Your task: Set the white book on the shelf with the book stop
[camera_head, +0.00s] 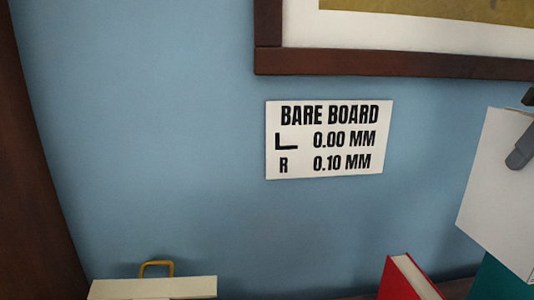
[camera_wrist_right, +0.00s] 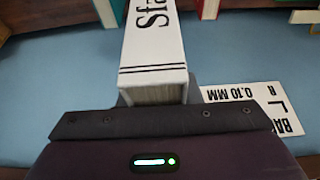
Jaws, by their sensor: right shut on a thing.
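The white book (camera_head: 492,190) is at the right edge of the head view, tilted and held up off the shelf. My right gripper (camera_head: 520,150) shows there only as a grey finger against the book. In the right wrist view my right gripper (camera_wrist_right: 154,98) is shut on the white book (camera_wrist_right: 153,45), whose black lettering starts "Sfa". The book's far end runs out of that view. A brass-coloured loop (camera_head: 157,267) rises behind a cream block at the lower left; I cannot tell if it is the book stop. My left gripper is not in view.
A red book (camera_head: 408,280) and a teal thing (camera_head: 490,282) stand at the lower right, near the held book. The cream block (camera_head: 150,288) is at lower left. A sign (camera_head: 328,139) and a framed picture (camera_head: 395,66) hang on the blue wall.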

